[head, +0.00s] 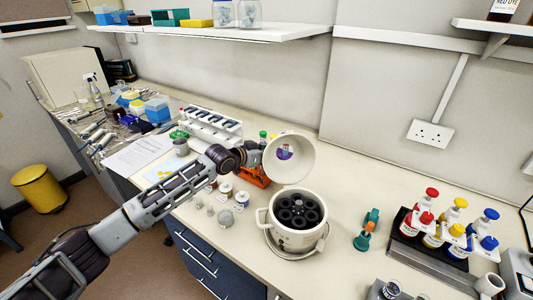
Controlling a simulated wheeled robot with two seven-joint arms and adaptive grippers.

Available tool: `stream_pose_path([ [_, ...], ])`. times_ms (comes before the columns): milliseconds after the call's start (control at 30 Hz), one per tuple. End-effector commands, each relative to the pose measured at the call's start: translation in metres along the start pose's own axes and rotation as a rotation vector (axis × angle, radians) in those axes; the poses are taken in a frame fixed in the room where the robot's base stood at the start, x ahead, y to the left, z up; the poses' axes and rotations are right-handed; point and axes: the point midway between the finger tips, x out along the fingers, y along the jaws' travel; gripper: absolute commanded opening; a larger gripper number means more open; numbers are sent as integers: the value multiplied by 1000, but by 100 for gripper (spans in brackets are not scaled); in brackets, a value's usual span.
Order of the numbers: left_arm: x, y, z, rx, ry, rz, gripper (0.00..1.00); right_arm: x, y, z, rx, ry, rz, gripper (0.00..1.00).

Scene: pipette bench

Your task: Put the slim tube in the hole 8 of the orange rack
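The orange rack (256,177) stands on the bench left of the white centrifuge. My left forearm and gripper partly cover it, and its hole numbers are too small to read. My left gripper (258,157) is over the rack's back part, close to the open centrifuge lid. Its fingers are too small and hidden to show whether they are open or hold anything. A small green-capped item (263,135) shows just behind the gripper; I cannot tell if it is the slim tube. No other slim tube can be made out clearly. My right gripper is out of view.
The centrifuge (291,238) has its lid (291,160) raised beside my gripper. Small pots (226,218) stand in front of the rack. A white pipette rack (208,127) is behind left. A teal-orange tool (367,230) and coloured bottles (432,220) stand right. Bench behind the lid is clear.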

Motion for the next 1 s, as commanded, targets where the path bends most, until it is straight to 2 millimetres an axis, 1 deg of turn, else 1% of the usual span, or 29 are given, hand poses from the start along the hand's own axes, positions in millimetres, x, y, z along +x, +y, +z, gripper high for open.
stream_pose_path([
  [33, 0, 0, 0, 0, 0, 0, 23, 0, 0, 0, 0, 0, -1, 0],
  [100, 0, 0, 0, 0, 0, 0, 32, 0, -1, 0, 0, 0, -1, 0],
  [200, 0, 0, 0, 0, 0, 0, 43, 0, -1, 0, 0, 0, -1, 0],
  [667, -2, 0, 1, 0, -1, -1, 43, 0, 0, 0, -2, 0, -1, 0],
  [867, -12, -1, 0, 0, 0, -1, 43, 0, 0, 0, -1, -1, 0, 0],
  [1000, -23, 0, 1, 1, 0, 0, 43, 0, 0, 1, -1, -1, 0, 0],
])
